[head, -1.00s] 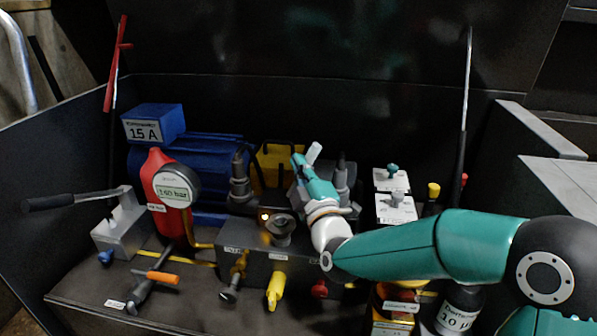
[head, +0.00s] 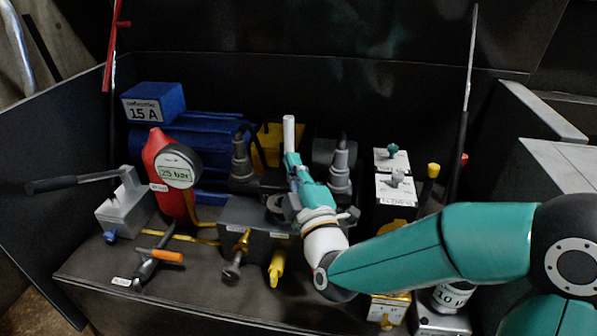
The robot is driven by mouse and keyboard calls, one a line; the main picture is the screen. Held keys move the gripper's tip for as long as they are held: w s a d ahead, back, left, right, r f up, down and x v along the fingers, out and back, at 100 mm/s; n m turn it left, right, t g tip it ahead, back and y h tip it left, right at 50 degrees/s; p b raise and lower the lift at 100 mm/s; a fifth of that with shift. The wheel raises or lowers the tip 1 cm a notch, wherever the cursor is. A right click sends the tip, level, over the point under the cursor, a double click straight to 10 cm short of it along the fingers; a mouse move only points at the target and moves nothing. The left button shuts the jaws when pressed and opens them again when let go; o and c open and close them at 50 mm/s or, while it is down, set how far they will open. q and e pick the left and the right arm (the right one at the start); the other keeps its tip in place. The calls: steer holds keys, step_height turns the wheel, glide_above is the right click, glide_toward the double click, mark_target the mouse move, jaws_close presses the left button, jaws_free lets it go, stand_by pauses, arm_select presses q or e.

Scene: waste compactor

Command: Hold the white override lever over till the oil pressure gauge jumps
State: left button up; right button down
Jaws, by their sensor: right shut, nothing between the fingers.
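The white override lever (head: 289,133) stands close to upright behind the valve block (head: 232,214). My right gripper (head: 294,163) is shut and empty. Its tip is right at the lever's lower part and covers the lever's base; I cannot tell whether they touch. The oil pressure gauge (head: 178,167), a round dial in front of a red bottle, reads 25 bar. My left gripper is out of view.
A blue motor with a box marked 15 A (head: 153,103) stands at the left. A hand pump (head: 122,203) with a long black handle is at the front left. White-topped valves (head: 397,190) and a tall rod (head: 464,120) stand at the right.

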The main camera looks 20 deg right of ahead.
steer(key=shift+v, duration=1.4)
